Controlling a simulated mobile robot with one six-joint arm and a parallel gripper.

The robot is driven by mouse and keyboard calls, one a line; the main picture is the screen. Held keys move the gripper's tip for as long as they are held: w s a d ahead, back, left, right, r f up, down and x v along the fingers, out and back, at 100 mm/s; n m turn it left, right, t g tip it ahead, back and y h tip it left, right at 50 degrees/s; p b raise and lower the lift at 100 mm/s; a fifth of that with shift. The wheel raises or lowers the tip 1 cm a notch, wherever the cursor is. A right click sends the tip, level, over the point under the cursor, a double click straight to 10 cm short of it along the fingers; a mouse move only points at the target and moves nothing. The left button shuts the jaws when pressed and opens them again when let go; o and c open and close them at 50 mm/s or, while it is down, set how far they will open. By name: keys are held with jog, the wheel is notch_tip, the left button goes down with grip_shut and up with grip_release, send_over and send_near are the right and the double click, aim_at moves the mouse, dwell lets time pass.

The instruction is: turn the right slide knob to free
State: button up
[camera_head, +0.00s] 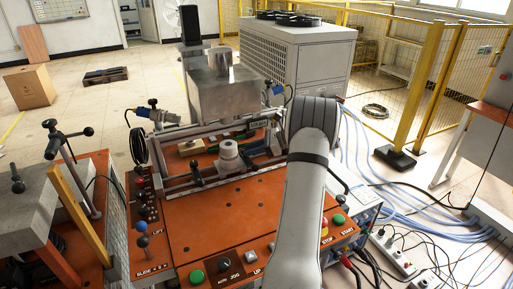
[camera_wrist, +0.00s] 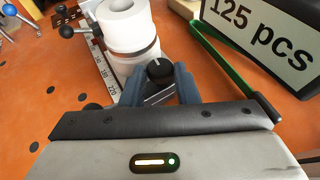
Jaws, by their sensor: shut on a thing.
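In the wrist view, a black round knob (camera_wrist: 159,70) with a pale pointer line on its top sits between the two blue-grey fingers of my gripper (camera_wrist: 160,80). The fingers are shut on the knob, one on each side. I take it to be the right slide knob; no label saying free is readable beside it. Part of its base is hidden by the fingers and gripper body. In the head view my arm hides the knob and fingers.
A white hollow cylinder (camera_wrist: 124,22) stands just beyond the knob, beside a numbered scale (camera_wrist: 103,68). A black-handled lever (camera_wrist: 68,32) sticks out left. The orange tabletop (camera_head: 215,215) has open room.

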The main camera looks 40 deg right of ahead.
jog(key=o, duration=0.9)
jog(key=shift+s+a, duration=0.1)
jog(key=shift+a, duration=0.05)
jog(key=shift+o, duration=0.2)
jog(key=v, duration=0.7)
jog(key=shift+s+d+r+b, duration=0.2)
jog(key=shift+d+b, duration=0.1)
jog(key=shift+b, duration=0.1)
